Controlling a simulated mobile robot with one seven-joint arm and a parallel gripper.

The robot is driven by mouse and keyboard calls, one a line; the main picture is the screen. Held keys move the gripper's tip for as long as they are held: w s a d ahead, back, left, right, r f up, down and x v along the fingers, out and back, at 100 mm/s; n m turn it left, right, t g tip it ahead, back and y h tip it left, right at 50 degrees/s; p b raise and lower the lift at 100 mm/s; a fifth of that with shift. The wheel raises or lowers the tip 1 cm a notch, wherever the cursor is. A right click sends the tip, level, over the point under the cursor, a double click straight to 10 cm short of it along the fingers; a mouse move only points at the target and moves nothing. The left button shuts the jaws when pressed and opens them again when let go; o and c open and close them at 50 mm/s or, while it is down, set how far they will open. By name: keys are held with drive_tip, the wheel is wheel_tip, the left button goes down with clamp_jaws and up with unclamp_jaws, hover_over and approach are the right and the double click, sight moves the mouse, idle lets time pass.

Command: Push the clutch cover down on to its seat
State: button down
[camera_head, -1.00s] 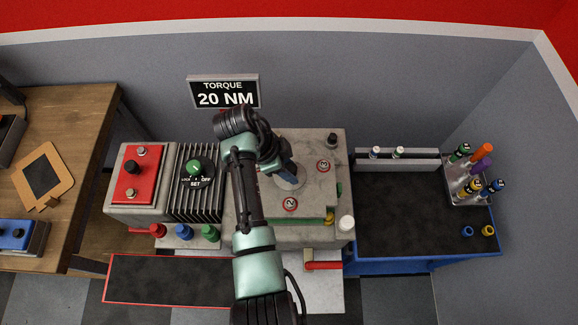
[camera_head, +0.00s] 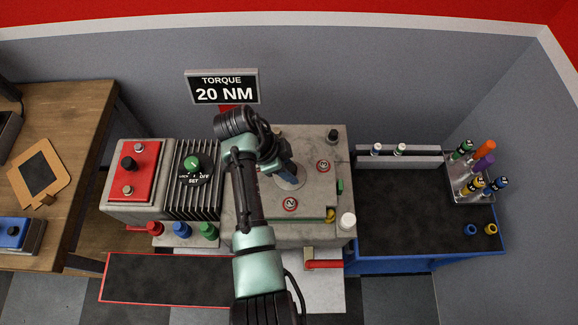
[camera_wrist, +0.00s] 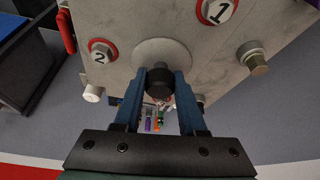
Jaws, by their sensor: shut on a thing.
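The clutch cover (camera_head: 312,187) is a pale grey plate with red-ringed numbered bolts, lying over the stone-grey housing (camera_head: 262,232). A round disc with a dark knob stands up from its middle; in the wrist view the knob (camera_wrist: 160,82) is between blue fingers. My gripper (camera_head: 288,174) is shut on this knob, and it also shows in the wrist view (camera_wrist: 160,88). The cover's grey face (camera_wrist: 125,30) fills the top there, with bolts 1 and 2. My arm hides the cover's left part. I cannot tell whether a gap lies under it.
A finned block with a green dial (camera_head: 191,163) and a red plate (camera_head: 133,170) stand left. A blue-edged bench (camera_head: 410,215) with a tool tray (camera_head: 472,197) stands right. A white cap (camera_head: 347,222) rises at the housing's front right corner. A sign (camera_head: 222,87) reads TORQUE 20 NM.

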drive_tip(key=shift+f+b, duration=0.6)
drive_tip(key=shift+f, duration=0.2)
drive_tip(key=shift+c, duration=2.3)
unclamp_jaws()
drive_tip(key=shift+r, duration=0.1)
drive_tip(key=shift+o, duration=0.3)
drive_tip(key=shift+s, duration=0.1)
drive_tip(key=w+v, duration=0.1)
drive_tip(key=v, duration=1.2)
drive_tip(key=shift+s, duration=0.5)
